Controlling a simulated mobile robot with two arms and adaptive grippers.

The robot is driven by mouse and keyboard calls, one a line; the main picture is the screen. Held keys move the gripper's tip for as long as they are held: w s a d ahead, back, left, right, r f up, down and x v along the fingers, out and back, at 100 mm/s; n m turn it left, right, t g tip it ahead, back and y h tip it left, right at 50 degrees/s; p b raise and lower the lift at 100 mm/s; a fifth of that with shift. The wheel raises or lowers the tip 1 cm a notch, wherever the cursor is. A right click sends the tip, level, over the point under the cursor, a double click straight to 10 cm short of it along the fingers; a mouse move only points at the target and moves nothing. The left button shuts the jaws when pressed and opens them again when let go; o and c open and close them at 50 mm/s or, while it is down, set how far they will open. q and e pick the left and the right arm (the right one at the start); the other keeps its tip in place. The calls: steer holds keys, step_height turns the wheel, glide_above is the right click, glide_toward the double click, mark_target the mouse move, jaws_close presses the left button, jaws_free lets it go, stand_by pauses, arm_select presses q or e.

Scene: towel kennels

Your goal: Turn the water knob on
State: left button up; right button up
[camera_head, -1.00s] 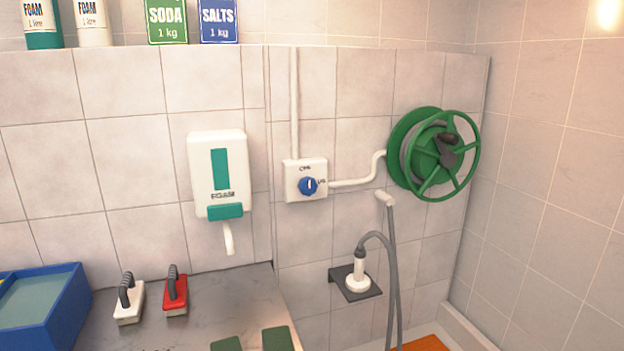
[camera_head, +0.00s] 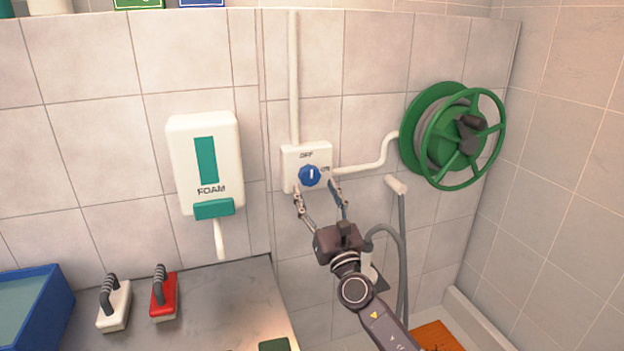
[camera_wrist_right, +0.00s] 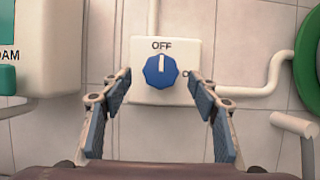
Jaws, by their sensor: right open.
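The blue water knob (camera_head: 309,175) sits on a white wall box (camera_head: 293,154) marked OFF above it and ON to its right. The knob's white pointer line points up at OFF, clearest in the right wrist view, where the knob (camera_wrist_right: 161,71) is just ahead of the fingertips. My right gripper (camera_head: 318,190) is open and empty in front of the box. In the wrist view its fingers (camera_wrist_right: 160,88) stand on either side of the knob, with gaps between them and it. My left gripper is not in view.
A green hose reel (camera_head: 462,135) hangs right of the box, joined by a white pipe (camera_head: 365,168). A FOAM dispenser (camera_head: 205,165) is on the left. A white brush (camera_head: 115,305) and red brush (camera_head: 163,298) lie on the counter below.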

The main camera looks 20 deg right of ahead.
mark_target(311, 180)
steer(key=x, duration=0.3)
steer(key=shift+w+f, duration=0.15)
steer(key=shift+w, duration=0.15)
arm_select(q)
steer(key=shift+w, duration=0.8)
arm_select(e)
steer(key=shift+w, duration=0.3)
steer(key=c, duration=1.1)
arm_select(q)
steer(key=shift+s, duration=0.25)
arm_select(e)
steer(key=shift+c, duration=0.2)
